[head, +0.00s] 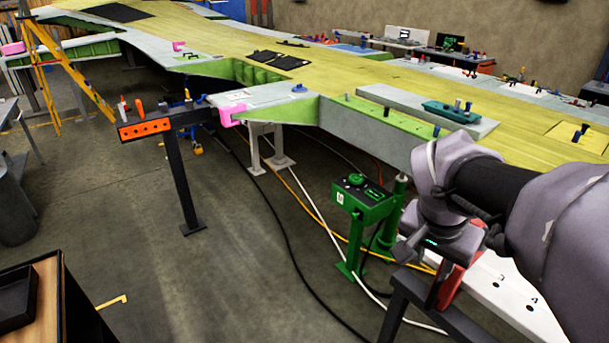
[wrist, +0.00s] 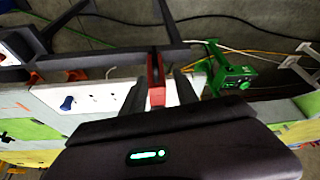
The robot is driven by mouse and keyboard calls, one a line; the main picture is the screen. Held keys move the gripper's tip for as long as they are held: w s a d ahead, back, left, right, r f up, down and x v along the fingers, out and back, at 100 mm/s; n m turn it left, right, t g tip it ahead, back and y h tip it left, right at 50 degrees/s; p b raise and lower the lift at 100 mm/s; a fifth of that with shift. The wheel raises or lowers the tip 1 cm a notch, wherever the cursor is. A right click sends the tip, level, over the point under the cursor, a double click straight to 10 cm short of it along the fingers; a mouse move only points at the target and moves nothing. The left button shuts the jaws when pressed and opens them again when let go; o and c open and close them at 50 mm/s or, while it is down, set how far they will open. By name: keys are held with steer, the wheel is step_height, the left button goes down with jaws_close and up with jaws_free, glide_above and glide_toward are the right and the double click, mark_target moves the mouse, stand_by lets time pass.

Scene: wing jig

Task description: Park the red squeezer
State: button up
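The red squeezer (wrist: 156,72) stands upright between the two dark fingers of my gripper (wrist: 160,82) in the wrist view. A pale strip shows between its red body and the right finger, so the fingers look apart from it. In the head view a red part (head: 457,281), seemingly the same squeezer, shows just below my gripper (head: 436,268), beside dark bars. My wrist hides much of it there. Whether the squeezer rests on the dark bars is not clear.
A dark stand with an orange holed panel (head: 144,128) stands by the wing jig (head: 362,128). A green post with a box (head: 362,203) is left of my gripper. Cables cross the floor. A yellow ladder (head: 53,62) is far left.

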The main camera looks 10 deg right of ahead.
steer(key=b, duration=0.3)
glide_toward(434, 291)
steer(key=shift+s+d+f, duration=0.1)
steer(key=shift+d+f, duration=0.05)
steer(key=shift+f, duration=0.35)
steer(key=shift+d+f, duration=0.2)
steer(key=shift+f, duration=0.3)
steer(key=b+x, duration=0.1)
steer(key=x, duration=0.2)
steer(key=b+x, duration=0.1)
steer(key=x, duration=0.2)
steer(key=b+x, duration=0.1)
steer(key=x, duration=0.3)
steer(key=shift+w, duration=0.3)
steer(key=shift+r, duration=0.1)
steer(key=shift+c, duration=0.5)
jaws_close()
steer(key=w+a+b, duration=0.1)
steer(key=w+a, duration=0.2)
steer(key=w, duration=0.5)
steer(key=shift+a+b, duration=0.15)
steer(key=shift+b, duration=0.2)
